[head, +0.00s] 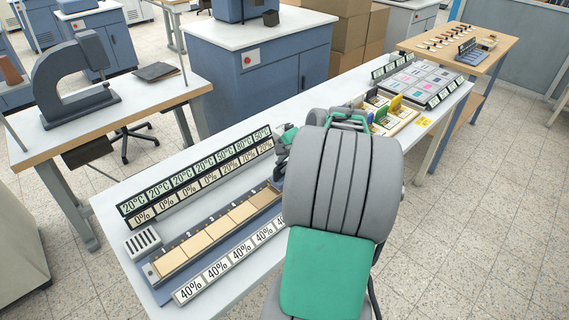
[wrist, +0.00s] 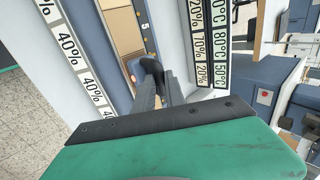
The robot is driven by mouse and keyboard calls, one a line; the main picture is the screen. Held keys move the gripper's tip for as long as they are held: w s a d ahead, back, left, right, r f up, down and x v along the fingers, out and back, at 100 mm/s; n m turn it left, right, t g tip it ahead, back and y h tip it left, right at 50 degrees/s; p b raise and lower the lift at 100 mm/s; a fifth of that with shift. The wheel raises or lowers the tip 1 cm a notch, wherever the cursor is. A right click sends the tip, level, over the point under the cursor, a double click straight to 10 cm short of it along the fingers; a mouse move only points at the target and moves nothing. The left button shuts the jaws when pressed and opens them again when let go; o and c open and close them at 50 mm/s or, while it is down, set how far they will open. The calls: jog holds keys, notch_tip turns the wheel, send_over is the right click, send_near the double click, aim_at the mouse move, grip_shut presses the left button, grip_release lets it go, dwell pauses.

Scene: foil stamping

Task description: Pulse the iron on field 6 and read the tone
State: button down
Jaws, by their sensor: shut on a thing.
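The stamping strip (head: 208,240) lies on the long white table, with several tan fields in a row in a blue-grey frame. In the wrist view, my gripper (wrist: 160,86) is shut on a dark, rounded handle (wrist: 150,66), which looks like the iron's. It is over or beside the strip; contact cannot be told. The number 5 (wrist: 145,26) shows beyond the handle. Field 6 cannot be made out; my arm and gripper cover the strip's far end in the head view. Behind the strip, temperature cards (head: 195,178) read 20°C, then 50, 80, 50; percent cards (head: 208,181) read 0%, then 20, 70, 20.
A row of 40% cards (head: 218,268) runs along the front of the strip. A slotted grey block (head: 143,241) stands at its left end. A tray with coloured pieces (head: 385,112) and a sample board (head: 418,80) lie farther right. A press (head: 75,80) stands on another table.

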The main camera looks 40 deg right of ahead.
notch_tip(320, 180, up, 5)
jog(key=p, duration=0.4)
jog(key=shift+f, duration=0.2)
dwell(1.1)
